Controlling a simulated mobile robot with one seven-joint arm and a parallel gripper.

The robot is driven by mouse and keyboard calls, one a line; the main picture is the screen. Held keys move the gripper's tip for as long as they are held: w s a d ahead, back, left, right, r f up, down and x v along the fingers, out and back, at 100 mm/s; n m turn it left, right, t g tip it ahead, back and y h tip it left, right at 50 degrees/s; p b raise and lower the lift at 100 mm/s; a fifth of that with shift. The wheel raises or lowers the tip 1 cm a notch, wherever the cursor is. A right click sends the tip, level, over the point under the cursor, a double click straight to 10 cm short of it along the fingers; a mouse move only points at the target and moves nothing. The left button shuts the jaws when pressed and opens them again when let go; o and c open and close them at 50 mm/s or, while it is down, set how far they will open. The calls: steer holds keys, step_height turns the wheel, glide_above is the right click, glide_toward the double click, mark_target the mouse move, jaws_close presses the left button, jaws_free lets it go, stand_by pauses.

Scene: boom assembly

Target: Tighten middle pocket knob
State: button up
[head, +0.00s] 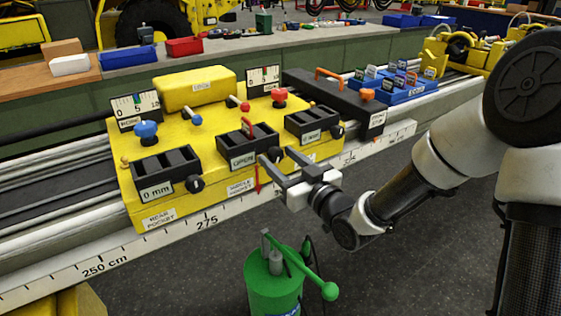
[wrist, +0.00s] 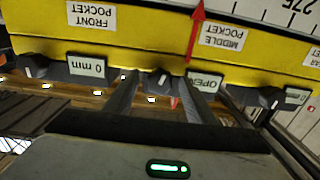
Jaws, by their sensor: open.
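A yellow block (head: 130,192) carries three black pockets, with a black knob on each front face. The middle pocket (head: 243,145) bears an "OPEN" label. Its black knob (head: 276,154) has a white mark and also shows in the wrist view (wrist: 161,79). My gripper (head: 278,156) is open in front of the middle pocket, its two fingers pointing at the block. In the wrist view the fingers (wrist: 161,92) stand one on each side of the middle knob, with a gap on both sides. Whether the tips reach past the knob's face I cannot tell.
The rear pocket knob (head: 195,184) and front pocket knob (head: 337,131) sit to either side. A red arrow (head: 257,179) hangs below the middle pocket. A white ruler rail (head: 160,241) runs along the front. A green stand with a lever (head: 270,285) is below my gripper.

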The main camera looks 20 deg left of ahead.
steer(key=c, duration=1)
steer(key=shift+c, duration=0.2)
